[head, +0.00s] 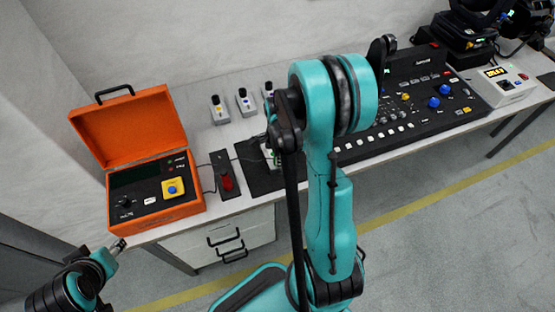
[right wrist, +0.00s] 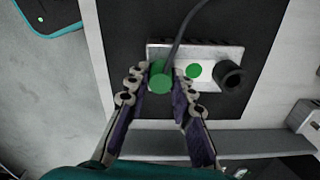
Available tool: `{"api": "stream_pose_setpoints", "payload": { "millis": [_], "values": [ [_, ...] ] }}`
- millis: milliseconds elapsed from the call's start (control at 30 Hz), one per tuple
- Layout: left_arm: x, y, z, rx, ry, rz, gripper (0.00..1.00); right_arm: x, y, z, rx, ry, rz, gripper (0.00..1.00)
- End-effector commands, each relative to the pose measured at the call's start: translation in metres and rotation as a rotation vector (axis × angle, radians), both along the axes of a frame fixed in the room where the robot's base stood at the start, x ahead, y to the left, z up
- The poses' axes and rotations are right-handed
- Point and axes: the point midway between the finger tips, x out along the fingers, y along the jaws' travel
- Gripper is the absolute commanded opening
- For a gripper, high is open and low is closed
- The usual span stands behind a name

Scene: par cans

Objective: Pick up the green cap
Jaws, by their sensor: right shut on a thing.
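In the right wrist view, the green cap (right wrist: 160,80) is a short green cylinder at the left part of a pale metal block (right wrist: 210,52). My right gripper (right wrist: 160,72) has its two fingers on either side of the cap and is shut on it. I cannot tell whether the cap is clear of the block. A flat green disc (right wrist: 194,71) and a black round socket (right wrist: 230,74) sit on the block to the right. In the head view my arm mostly hides this spot. My left gripper (head: 118,246) is at the lower left, its fingers too small to judge.
A dark cable (right wrist: 183,25) runs down to the block. The block lies on a black mat (head: 258,180). An open orange case (head: 183,208) and a red-topped switch (head: 227,182) are to the left. A black control console (head: 430,112) is to the right. Small grey boxes stand behind.

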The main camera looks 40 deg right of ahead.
Motion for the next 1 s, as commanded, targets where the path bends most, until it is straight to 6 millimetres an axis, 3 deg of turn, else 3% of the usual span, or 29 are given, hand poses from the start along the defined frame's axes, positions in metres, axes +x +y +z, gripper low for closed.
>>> {"api": "stream_pose_setpoints", "payload": {
  "millis": [267, 467, 800, 1000],
  "values": [
    [0.000, 0.000, 0.005, 0.000, 0.000, 0.000, 0.44, 0.000, 0.000, 0.011, 0.000, 0.000, 0.000, 0.00],
    [0.000, 0.000, 0.021, 0.000, 0.000, 0.000, 0.44, 0.000, 0.000, 0.047, 0.000, 0.000, 0.000, 0.00],
    [0.000, 0.000, 0.042, 0.000, 0.000, 0.000, 0.44, -0.071, -0.035, 0.090, 0.000, 0.000, -0.006, 0.00],
    [0.000, 0.000, 0.049, 0.000, 0.000, 0.000, 0.44, -0.096, -0.048, 0.106, 0.000, 0.000, -0.003, 0.00]
  ]
}}
